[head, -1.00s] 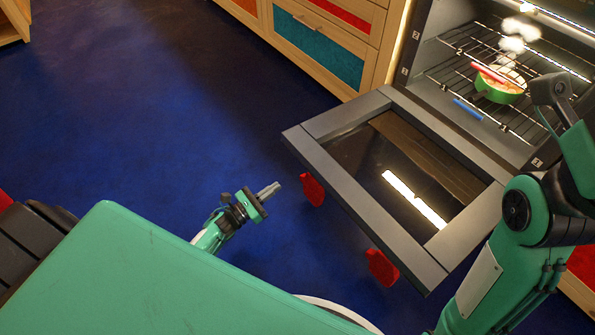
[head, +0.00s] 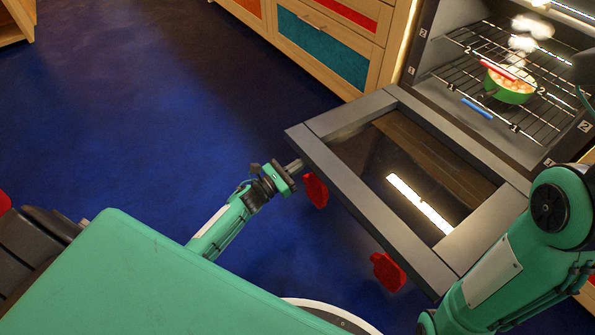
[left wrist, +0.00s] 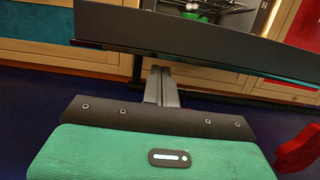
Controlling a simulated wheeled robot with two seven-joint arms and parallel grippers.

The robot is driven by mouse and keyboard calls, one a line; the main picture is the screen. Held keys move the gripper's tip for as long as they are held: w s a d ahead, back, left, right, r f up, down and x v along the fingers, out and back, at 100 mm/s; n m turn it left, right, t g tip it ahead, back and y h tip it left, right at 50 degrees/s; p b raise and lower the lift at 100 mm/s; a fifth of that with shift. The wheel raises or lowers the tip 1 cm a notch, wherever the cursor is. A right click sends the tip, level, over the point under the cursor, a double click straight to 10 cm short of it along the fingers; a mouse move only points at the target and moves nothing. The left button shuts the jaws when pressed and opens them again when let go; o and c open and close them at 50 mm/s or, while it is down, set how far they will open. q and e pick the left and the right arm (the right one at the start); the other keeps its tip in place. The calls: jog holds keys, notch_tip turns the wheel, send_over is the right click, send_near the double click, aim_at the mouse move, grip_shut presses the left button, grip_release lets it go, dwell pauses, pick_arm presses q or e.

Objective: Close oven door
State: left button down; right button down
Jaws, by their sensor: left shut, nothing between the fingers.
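The oven door (head: 350,116) hangs open, lowered out from the oven (head: 432,50), with its dark glass facing up. Two red handle pieces (head: 315,190) (head: 387,272) stick out along its outer edge. My left gripper (head: 294,165) is shut and empty at the door's left outer corner, close beside the nearer-left red piece; whether it touches is unclear. A red handle piece (left wrist: 298,152) shows at the right. My right gripper is out of view.
A green pan (head: 510,92) with food steams on the oven rack (head: 465,68), beside a blue and a red item. Wooden drawers (head: 320,45) stand left of the oven. Blue floor (head: 150,110) left of the door is clear. My right arm is beside the door's right side.

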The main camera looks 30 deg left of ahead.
pick_arm(q)
jog(key=shift+r, duration=0.35)
